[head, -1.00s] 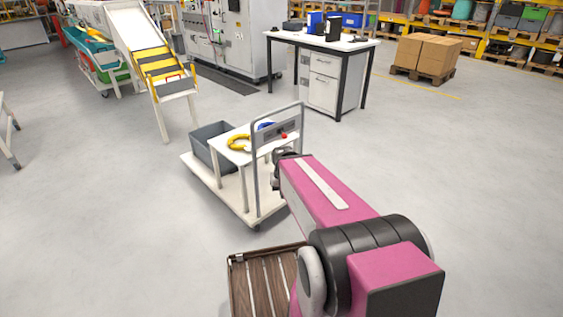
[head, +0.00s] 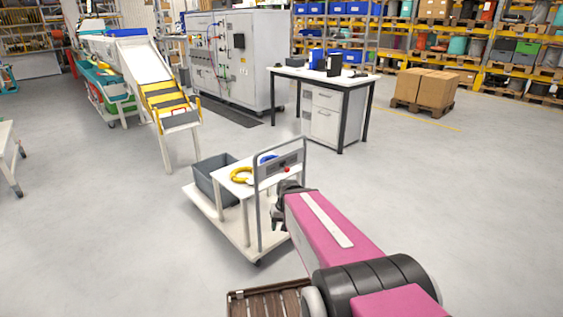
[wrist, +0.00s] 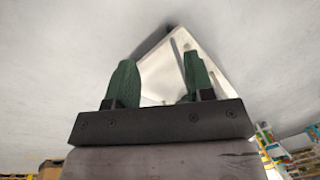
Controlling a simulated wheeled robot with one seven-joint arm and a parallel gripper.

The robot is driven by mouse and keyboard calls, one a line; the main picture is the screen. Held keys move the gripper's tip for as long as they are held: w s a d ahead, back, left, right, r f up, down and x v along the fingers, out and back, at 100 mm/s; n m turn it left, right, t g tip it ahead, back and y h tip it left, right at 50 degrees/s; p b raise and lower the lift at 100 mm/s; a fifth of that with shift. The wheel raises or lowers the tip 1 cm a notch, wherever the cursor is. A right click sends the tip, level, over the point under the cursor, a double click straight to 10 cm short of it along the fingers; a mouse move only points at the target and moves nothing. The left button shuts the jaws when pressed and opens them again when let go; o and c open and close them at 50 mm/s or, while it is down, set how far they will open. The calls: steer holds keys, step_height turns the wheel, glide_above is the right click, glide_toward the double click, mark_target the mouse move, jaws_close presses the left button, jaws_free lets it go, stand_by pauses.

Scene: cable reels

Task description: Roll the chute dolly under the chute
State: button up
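The chute dolly (head: 252,237) is a low cream platform with a grey push handle (head: 258,208) at its near right side. It stands on the floor in the middle of the head view, and its pale deck also shows beyond my fingers in the wrist view (wrist: 157,76). The chute (head: 137,58) slopes down toward me at the upper left, its lower end striped yellow and grey on white legs. The dolly is apart from it, nearer to me. My gripper (wrist: 160,82) is beside the handle, its green fingers spread with no object visible between them. Whether it touches the handle is unclear.
The dolly carries a grey bin (head: 208,180) and a small white table (head: 238,178) with a yellow ring (head: 241,175). A white workbench (head: 320,76) stands behind, right of a grey cabinet (head: 245,65). Boxes on a pallet (head: 425,88) are farther right. Floor between dolly and chute is clear.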

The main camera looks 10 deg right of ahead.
steer(key=w+r+m+t+y, duration=0.2)
steer(key=w+r+t+y, duration=0.15)
steer(key=w, duration=0.45)
steer(key=w+r+m+t+y, duration=0.25)
steer(key=w+r+y, duration=0.2)
steer(key=w, duration=0.25)
steer(key=w+d+r+m+t, duration=0.7)
steer(key=w+d+r+t, duration=0.25)
steer(key=d+t, duration=0.2)
steer(key=x, duration=1.1)
steer(key=shift+d+f, duration=0.25)
steer(key=shift+f, duration=0.1)
steer(key=shift+w+g, duration=0.15)
steer(key=shift+g, duration=0.1)
steer(key=shift+c, duration=0.3)
jaws_close()
